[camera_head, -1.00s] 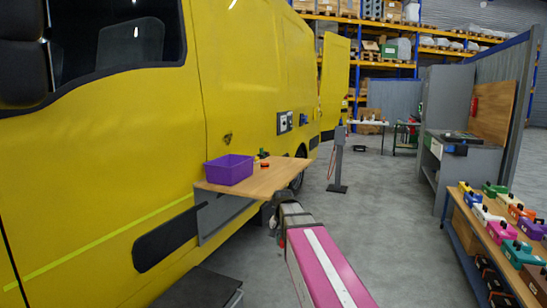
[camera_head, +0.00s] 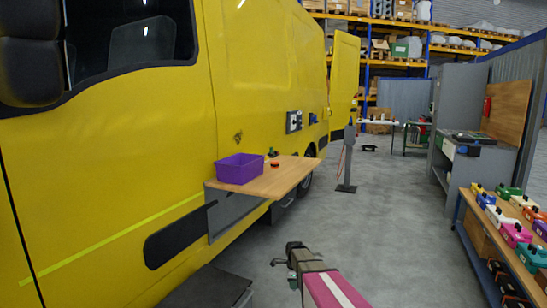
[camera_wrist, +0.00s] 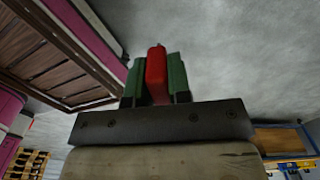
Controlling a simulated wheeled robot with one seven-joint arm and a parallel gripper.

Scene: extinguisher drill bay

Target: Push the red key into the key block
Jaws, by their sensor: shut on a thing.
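My gripper (camera_wrist: 156,82) is shut on the red key (camera_wrist: 156,72), which stands upright between its two green finger pads in the wrist view. In the head view my gripper (camera_head: 290,256) is low in the middle, over the grey floor and clear of the fold-down table (camera_head: 290,178) on the yellow van. The key cannot be made out there. On that table are a small red piece (camera_head: 275,165) and a small green-and-dark piece (camera_head: 272,152). I cannot tell whether either is the key block; it is not clearly identifiable in any view.
A purple bin (camera_head: 239,168) stands on the fold-down table. A grey post (camera_head: 348,155) stands on the floor beyond it. A bench with several coloured cases (camera_head: 515,235) is at the right.

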